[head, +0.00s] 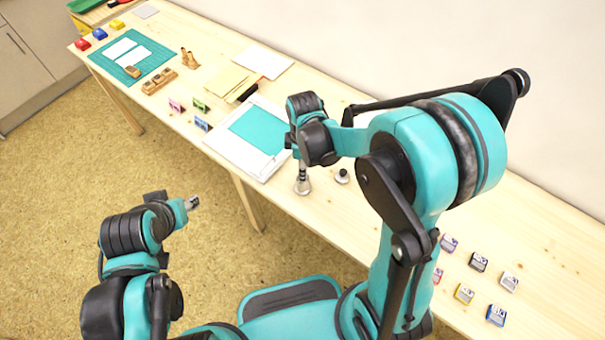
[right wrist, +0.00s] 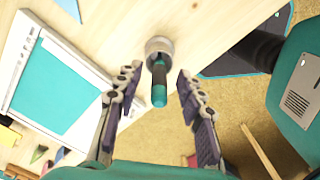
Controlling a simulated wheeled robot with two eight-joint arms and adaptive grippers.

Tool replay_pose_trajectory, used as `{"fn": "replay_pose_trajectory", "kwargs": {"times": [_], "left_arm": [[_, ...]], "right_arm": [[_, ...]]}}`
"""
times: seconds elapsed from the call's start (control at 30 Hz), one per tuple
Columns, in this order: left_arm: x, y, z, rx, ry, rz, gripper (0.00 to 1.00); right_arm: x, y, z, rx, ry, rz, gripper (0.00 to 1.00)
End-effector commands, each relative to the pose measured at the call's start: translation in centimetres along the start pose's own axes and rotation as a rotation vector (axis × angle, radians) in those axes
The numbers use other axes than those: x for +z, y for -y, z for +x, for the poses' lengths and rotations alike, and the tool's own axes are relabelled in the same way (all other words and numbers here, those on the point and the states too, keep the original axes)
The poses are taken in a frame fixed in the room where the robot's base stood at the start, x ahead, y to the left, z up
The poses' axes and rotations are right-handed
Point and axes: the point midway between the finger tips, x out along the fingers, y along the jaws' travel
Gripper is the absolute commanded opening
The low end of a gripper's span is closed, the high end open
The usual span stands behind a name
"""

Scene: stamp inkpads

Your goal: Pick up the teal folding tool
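The teal folding tool (right wrist: 159,94) has a dark handle, a teal band and a teal end. It appears to stand upright in a round metal base (right wrist: 158,46) on the table; the base also shows in the head view (head: 303,187). My right gripper (right wrist: 158,78) is open, with its fingers on either side of the tool and visible gaps to both. In the head view my right gripper (head: 303,163) points down over the base and hides most of the tool. My left gripper (head: 193,203) is over the floor in front of the table, too small to read.
A white board with a teal surface (head: 222,146) lies left of the base. A small dark-knobbed object (head: 342,176) stands just right of it. Several inkpads (head: 479,262) lie on the right of the table. The table's front edge (head: 318,222) is close by.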

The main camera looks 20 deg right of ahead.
Motion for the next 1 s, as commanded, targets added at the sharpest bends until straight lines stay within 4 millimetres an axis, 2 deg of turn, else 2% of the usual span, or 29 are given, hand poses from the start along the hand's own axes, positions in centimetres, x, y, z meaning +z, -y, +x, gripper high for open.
{"fn": "replay_pose_trajectory", "kwargs": {"times": [0.03,0.13,0.37,0.5,0.53,0.87,1.0], "left_arm": [[0.5,0.0,0.7,0.0,0.0,0.0,0.4],[0.8,0.0,1.1,0.0,0.0,0.0,0.4],[0.7,0.0,0.9,0.0,0.0,0.0,0.4],[0.7,0.0,0.9,0.0,0.0,0.0,0.4],[0.7,0.0,0.9,0.0,0.0,0.0,0.4],[0.7,0.0,0.9,0.0,0.0,0.0,0.4],[0.2,0.0,0.3,0.0,0.0,0.0,0.4]], "right_arm": [[0.0,-0.1,1.3,0.0,0.0,0.0,0.38],[0.0,0.0,2.5,0.001,0.0,0.0,0.38],[0.0,0.0,2.5,0.001,0.0,0.001,0.38],[0.0,0.0,2.5,0.001,0.0,0.001,0.04],[0.0,0.0,2.5,0.001,0.0,0.001,0.0],[0.0,0.0,2.4,0.001,0.0,0.001,0.0],[0.0,0.0,0.9,0.001,0.0,0.001,0.0]]}}
